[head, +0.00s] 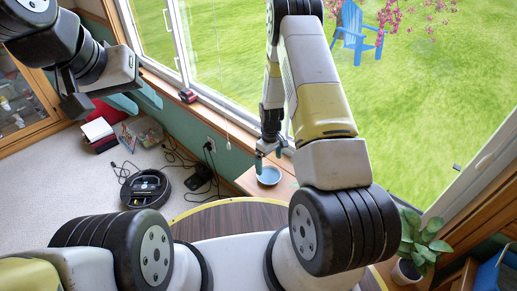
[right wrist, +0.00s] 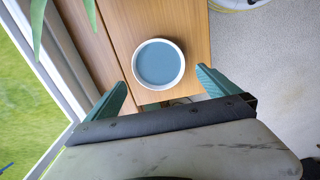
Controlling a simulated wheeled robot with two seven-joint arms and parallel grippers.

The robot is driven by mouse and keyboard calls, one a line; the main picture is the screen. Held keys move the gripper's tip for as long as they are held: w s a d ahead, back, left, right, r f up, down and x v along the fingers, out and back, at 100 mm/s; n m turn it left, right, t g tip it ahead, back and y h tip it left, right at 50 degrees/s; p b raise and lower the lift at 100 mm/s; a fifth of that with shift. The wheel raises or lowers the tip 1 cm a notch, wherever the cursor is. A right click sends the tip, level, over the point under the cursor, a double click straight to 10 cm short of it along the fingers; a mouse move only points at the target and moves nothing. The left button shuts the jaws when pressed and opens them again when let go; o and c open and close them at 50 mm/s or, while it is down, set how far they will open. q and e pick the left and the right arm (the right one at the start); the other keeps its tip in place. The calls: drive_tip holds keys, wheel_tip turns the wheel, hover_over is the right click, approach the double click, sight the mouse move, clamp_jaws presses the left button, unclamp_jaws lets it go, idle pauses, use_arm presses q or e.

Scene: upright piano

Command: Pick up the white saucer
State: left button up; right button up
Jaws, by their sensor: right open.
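The white saucer (head: 269,176) is a small round dish with a white rim and a blue-grey inside. It lies on a wooden surface below the window in the head view. In the right wrist view the saucer (right wrist: 158,64) lies flat, fully visible, ahead of and between the fingertips. My right gripper (head: 269,153) is open and empty, close above the saucer. Its two teal fingers (right wrist: 161,77) stand apart in the right wrist view and do not appear to touch the dish. My left gripper (head: 76,103) is at the upper left, far from the saucer; its jaw opening is unclear.
The window wall and sill (head: 185,96) run close behind the saucer. Green leaves (right wrist: 62,18) hang at the wrist view's upper left. A potted plant (head: 420,245) stands at the lower right. A robot vacuum (head: 146,188) and cables lie on the carpet at left.

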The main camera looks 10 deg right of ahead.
sight(269, 177)
wheel_tip(269, 177, down, 8)
drive_tip(key=shift+w+d+r, duration=0.1)
drive_tip(key=shift+d, duration=0.05)
drive_tip(key=c, duration=1)
